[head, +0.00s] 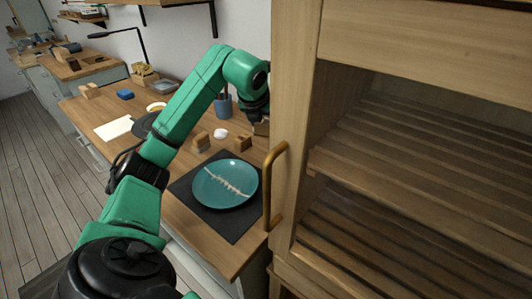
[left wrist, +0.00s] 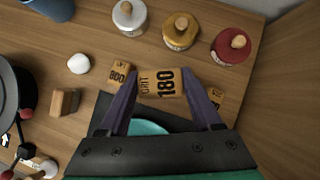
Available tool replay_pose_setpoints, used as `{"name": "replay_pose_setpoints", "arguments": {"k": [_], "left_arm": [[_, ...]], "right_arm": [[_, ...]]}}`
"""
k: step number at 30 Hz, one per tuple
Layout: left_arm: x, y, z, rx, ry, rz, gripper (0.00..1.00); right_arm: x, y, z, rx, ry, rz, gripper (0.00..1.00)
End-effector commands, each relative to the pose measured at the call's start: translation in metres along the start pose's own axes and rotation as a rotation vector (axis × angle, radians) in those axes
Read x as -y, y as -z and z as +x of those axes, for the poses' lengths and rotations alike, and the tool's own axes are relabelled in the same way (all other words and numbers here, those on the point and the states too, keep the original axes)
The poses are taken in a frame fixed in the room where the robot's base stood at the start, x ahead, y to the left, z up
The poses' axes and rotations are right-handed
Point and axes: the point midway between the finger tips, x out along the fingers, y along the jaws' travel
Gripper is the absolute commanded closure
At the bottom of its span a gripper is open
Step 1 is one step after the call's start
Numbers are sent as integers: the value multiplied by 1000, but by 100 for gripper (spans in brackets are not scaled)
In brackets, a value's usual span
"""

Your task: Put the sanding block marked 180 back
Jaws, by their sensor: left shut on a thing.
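My left gripper (left wrist: 164,108) is shut on the tan sanding block marked GRIT 180 (left wrist: 164,84), with one finger on each end of it. In the head view my left gripper (head: 259,116) is over the back of the worktop, beside the wooden cabinet; part of a block shows under it. A sanding block marked 800 (left wrist: 118,75) lies left of the held block in the left wrist view. Another tan block (left wrist: 216,97) is partly hidden by the right finger. My right gripper is not in view.
A teal plate (head: 225,184) with a pale seam lies on a dark mat (head: 235,228). Lidded white (left wrist: 129,16), yellow (left wrist: 181,31) and red (left wrist: 231,46) jars stand beyond the held block. The cabinet door's handle (head: 270,185) borders the worktop. A blue cup (head: 223,106) stands behind.

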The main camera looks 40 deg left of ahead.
Motion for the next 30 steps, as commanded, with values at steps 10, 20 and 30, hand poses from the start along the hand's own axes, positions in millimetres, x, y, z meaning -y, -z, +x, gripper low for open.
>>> {"name": "replay_pose_setpoints", "arguments": {"k": [10, 20, 30], "left_arm": [[1, 42, 63, -4, 2, 1, 79], [0, 48, 74, 2, 2, 1, 79], [0, 49, 76, 1, 2, 1, 5]], "right_arm": [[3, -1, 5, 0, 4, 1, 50], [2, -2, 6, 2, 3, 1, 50], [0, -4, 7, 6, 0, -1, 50]]}}
